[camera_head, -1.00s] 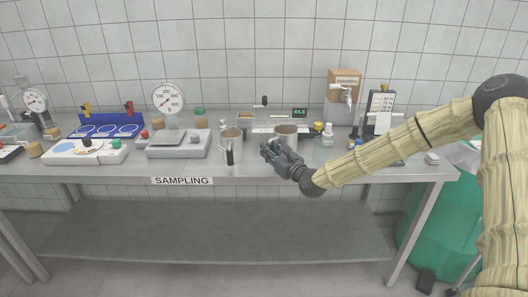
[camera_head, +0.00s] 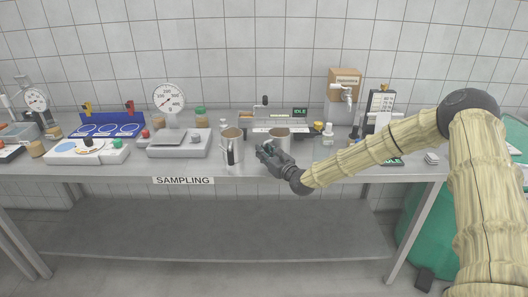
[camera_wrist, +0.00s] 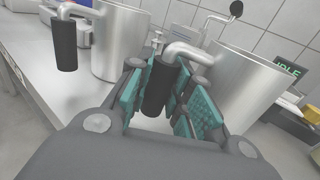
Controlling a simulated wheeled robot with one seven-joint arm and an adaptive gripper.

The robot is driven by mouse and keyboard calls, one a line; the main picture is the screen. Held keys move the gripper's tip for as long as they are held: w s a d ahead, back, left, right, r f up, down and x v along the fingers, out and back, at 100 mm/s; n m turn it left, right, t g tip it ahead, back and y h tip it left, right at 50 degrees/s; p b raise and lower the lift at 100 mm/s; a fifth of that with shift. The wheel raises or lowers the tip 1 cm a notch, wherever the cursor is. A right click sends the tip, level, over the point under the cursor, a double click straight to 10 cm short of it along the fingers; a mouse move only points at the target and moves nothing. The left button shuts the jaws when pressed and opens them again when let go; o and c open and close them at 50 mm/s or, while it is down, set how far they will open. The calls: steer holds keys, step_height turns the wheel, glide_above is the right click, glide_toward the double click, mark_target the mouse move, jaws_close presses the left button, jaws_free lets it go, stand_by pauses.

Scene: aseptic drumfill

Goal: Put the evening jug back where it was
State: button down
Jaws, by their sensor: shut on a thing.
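Two steel jugs with black handles are at the front middle of the bench. My gripper (camera_head: 264,151) is shut on the black handle (camera_wrist: 160,86) of the right jug (camera_head: 280,135), whose steel body fills the right of the wrist view (camera_wrist: 238,88). The left jug (camera_head: 233,138) stands upright close by on the left, its handle toward the front; it also shows at the upper left of the wrist view (camera_wrist: 120,42). I see no label telling which is the evening jug. My gripper hides the right jug's base, so I cannot tell whether it touches the bench.
A dial scale (camera_head: 178,144) stands left of the jugs. Behind them is a device with an IDLE display (camera_head: 299,112). A wooden box with a tap (camera_head: 344,83) hangs on the wall. Small bottles (camera_head: 328,133) stand to the right. The bench front (camera_head: 120,172) is mostly bare.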

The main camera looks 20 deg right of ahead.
stand_by(0.3)
steer(key=c, duration=1.3)
jaws_free()
steer(key=shift+r, duration=0.1)
